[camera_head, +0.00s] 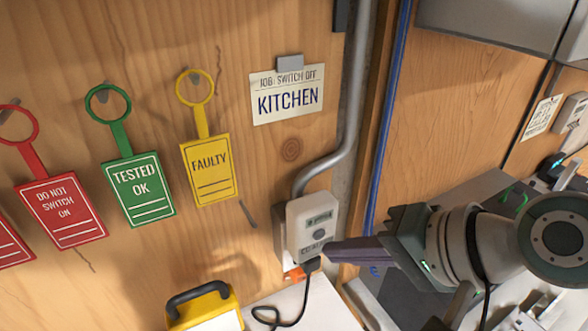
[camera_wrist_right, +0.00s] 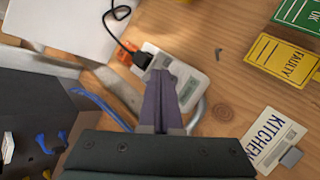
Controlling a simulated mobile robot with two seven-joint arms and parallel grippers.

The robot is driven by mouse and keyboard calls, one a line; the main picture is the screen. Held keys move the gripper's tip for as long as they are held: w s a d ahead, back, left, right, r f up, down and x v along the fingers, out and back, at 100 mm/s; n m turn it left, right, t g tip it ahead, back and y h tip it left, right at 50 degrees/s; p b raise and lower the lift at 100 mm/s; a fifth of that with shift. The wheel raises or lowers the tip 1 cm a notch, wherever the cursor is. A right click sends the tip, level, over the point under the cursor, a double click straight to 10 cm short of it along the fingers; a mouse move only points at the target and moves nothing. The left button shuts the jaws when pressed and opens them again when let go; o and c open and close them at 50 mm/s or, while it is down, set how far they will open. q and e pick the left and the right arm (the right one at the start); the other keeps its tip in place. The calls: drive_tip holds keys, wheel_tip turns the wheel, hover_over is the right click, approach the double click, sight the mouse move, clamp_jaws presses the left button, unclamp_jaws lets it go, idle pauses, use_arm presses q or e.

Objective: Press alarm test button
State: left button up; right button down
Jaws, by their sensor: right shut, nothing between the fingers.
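A white alarm unit (camera_head: 309,212) is fixed to the wooden panel wall, with a small green display and a round grey button (camera_head: 319,233) below it. Lettering under the button is partly legible. My right gripper (camera_head: 328,251) is shut and empty, its fingertips at the lower right of the unit. I cannot tell whether they touch it. In the right wrist view the shut fingers (camera_wrist_right: 160,76) overlap the alarm unit (camera_wrist_right: 190,78), and its button is hidden behind them. My left gripper is not in view.
A black plug and cable (camera_head: 304,290) hang below the unit, by an orange part. Red, green and yellow tags (camera_head: 208,170) hang at left. A KITCHEN card (camera_head: 287,93) is above. A grey conduit (camera_head: 350,110) runs beside the unit. A yellow black-handled case (camera_head: 205,308) stands below.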

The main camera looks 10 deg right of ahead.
drive_tip(key=shift+w, duration=0.1)
drive_tip(key=shift+w+a, duration=0.15)
drive_tip(key=shift+w, duration=0.2)
idle(0.6)
drive_tip(key=shift+w+a, duration=0.1)
drive_tip(key=shift+w, duration=0.2)
drive_tip(key=shift+s, duration=0.1)
idle(0.5)
drive_tip(key=shift+s+r, duration=0.1)
drive_tip(key=shift+s, duration=0.05)
drive_tip(key=shift+s+d+p, duration=0.25)
drive_tip(key=shift+s+p, duration=0.2)
drive_tip(key=shift+p, duration=0.05)
